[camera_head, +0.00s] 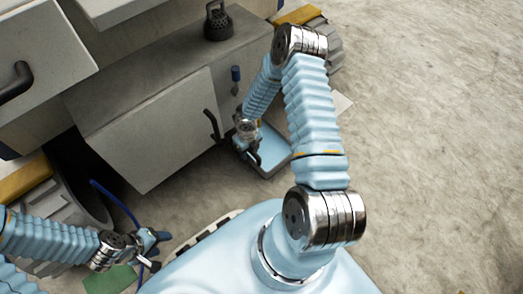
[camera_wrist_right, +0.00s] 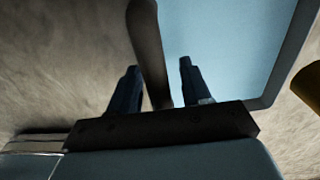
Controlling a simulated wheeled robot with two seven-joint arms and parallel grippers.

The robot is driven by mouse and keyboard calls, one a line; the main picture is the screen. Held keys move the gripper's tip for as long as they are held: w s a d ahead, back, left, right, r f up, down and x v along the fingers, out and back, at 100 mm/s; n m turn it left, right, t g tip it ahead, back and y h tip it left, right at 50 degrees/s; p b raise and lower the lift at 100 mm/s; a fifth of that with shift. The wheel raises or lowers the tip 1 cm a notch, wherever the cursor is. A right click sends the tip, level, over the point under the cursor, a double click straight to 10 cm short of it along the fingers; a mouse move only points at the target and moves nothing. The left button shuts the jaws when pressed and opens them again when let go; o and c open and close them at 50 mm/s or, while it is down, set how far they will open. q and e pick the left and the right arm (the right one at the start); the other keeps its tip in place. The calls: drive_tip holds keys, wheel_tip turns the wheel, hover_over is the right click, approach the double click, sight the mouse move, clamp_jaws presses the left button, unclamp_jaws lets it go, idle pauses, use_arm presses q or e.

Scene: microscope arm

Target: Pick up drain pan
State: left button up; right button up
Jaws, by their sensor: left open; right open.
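The drain pan (camera_head: 274,147) appears to be the shallow tray with a light blue inside and grey walls, lying on the floor beside the cabinet's right end in the head view. My right gripper (camera_head: 250,153) is at the pan's left edge. In the right wrist view the pan (camera_wrist_right: 228,50) fills the upper right. Its dark wall runs down between the two open fingers of my right gripper (camera_wrist_right: 158,85); contact cannot be made out. My arm hides part of the pan in the head view. My left gripper (camera_head: 152,252) is open and empty at lower left, away from the pan.
A grey cabinet (camera_head: 150,130) with dark handles stands left of the pan. A black object (camera_head: 218,22) sits on its top. A blue hose (camera_head: 115,203) and a green piece (camera_head: 109,280) are near my left gripper. The floor (camera_head: 430,150) to the right is clear.

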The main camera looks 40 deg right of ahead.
drive_tip(key=shift+f, duration=0.35)
drive_tip(key=shift+r, duration=0.1)
clamp_jaws()
idle(1.1)
